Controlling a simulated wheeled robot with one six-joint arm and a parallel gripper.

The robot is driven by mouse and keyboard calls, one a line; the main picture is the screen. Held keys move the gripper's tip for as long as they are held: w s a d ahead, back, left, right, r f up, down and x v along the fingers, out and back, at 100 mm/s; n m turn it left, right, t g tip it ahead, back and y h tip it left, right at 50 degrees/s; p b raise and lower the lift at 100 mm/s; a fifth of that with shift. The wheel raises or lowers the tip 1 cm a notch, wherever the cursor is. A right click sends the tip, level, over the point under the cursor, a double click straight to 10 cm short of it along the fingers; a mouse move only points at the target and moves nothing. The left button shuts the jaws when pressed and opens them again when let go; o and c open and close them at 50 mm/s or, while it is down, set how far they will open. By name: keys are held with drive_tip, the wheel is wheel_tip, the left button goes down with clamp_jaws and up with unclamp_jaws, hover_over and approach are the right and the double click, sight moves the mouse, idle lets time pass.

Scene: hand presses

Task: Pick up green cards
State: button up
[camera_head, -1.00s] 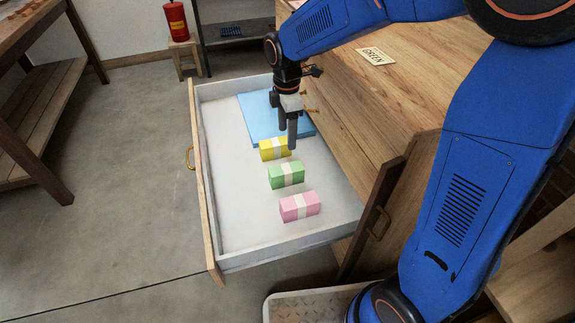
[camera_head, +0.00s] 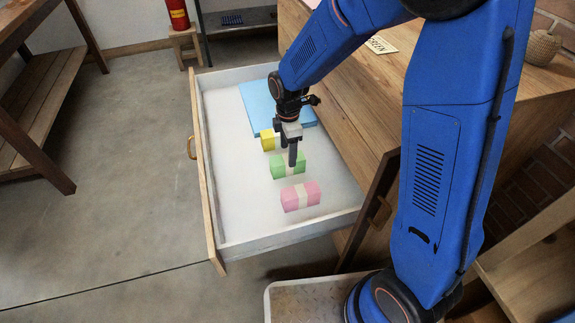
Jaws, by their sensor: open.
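The green cards (camera_head: 281,168) are a small block with a pale band around the middle. They lie in the open drawer (camera_head: 225,190), between the yellow block (camera_head: 267,142) and the pink block (camera_head: 292,199). My gripper (camera_head: 288,155) points down over the far side of the green cards. It is open, and its fingers hide part of the green and yellow blocks. I cannot tell whether the fingertips touch the green cards.
A flat blue sheet (camera_head: 258,108) lies at the drawer's far end. A wooden cabinet with a label (camera_head: 381,44) on top stands right of the drawer. A red can (camera_head: 178,15) on a stool stands behind. The drawer's left side is clear.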

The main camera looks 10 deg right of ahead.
sight(287, 158)
drive_tip(key=shift+a+f, duration=0.1)
drive_tip(key=shift+f, duration=2.2)
drive_tip(key=c, duration=1.4)
